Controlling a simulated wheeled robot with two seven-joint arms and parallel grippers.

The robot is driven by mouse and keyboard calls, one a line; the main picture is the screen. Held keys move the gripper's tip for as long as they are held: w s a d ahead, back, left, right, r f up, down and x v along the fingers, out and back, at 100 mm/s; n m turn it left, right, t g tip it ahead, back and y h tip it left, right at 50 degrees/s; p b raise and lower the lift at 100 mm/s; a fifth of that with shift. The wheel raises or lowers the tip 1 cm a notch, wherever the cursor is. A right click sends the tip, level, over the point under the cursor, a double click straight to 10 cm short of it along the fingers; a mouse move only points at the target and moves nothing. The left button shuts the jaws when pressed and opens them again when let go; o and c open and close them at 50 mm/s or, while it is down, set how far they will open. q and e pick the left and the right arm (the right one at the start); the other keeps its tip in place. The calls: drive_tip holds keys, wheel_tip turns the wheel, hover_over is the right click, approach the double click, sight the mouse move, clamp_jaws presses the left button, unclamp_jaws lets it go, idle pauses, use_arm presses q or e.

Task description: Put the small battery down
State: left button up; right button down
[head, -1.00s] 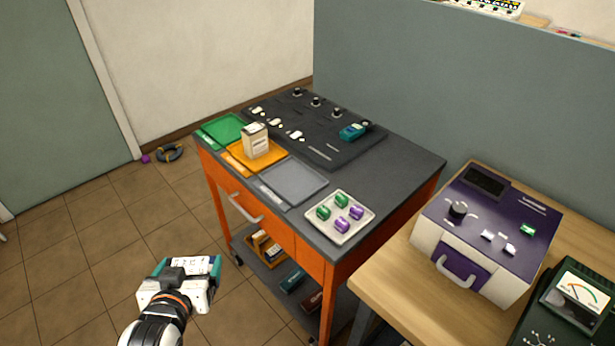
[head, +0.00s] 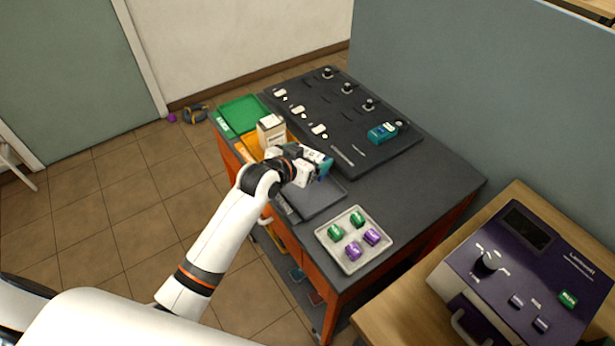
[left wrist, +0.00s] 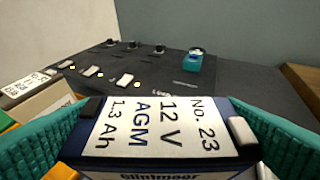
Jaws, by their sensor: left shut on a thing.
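The small battery (left wrist: 165,135) fills the lower middle of the left wrist view. Its white label reads No. 23, 12 V, AGM, 1.3 Ah. My left gripper (head: 322,166) is shut on it, with a teal finger on each side in the left wrist view. In the head view the gripper is over the grey tray (head: 322,197) on the cart, and the arm hides part of that tray. I cannot tell whether the battery touches the tray. My right gripper is not in view.
A cream battery box (head: 271,132) stands on the orange tray (head: 252,144), left of the gripper. A green tray (head: 243,113) lies beyond. A dark test panel (head: 345,120) holds a teal block (head: 382,133). A pale tray (head: 349,262) holds several green and purple pieces. A purple-topped device (head: 525,265) stands at right.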

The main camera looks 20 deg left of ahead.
use_arm(q)
wheel_tip(320, 180, down, 4)
drive_tip(key=shift+w+f, duration=0.1)
drive_tip(key=shift+w, duration=0.05)
wheel_tip(320, 180, down, 2)
drive_tip(key=shift+f, duration=0.4)
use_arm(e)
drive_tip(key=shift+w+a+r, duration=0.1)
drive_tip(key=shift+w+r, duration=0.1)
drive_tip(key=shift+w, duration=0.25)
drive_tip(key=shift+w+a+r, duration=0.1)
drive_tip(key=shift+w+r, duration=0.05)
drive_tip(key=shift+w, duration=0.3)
use_arm(q)
drive_tip(key=shift+f, duration=0.1)
drive_tip(key=o, duration=1.2)
drive_tip(key=shift+f, duration=0.15)
drive_tip(key=shift+r+p, duration=0.25)
drive_tip(key=shift+p, duration=0.05)
drive_tip(key=shift+s, duration=0.4)
drive_tip(key=b+v, duration=0.1)
drive_tip(key=v, duration=1)
drive_tip(key=shift+s+a+r, duration=0.1)
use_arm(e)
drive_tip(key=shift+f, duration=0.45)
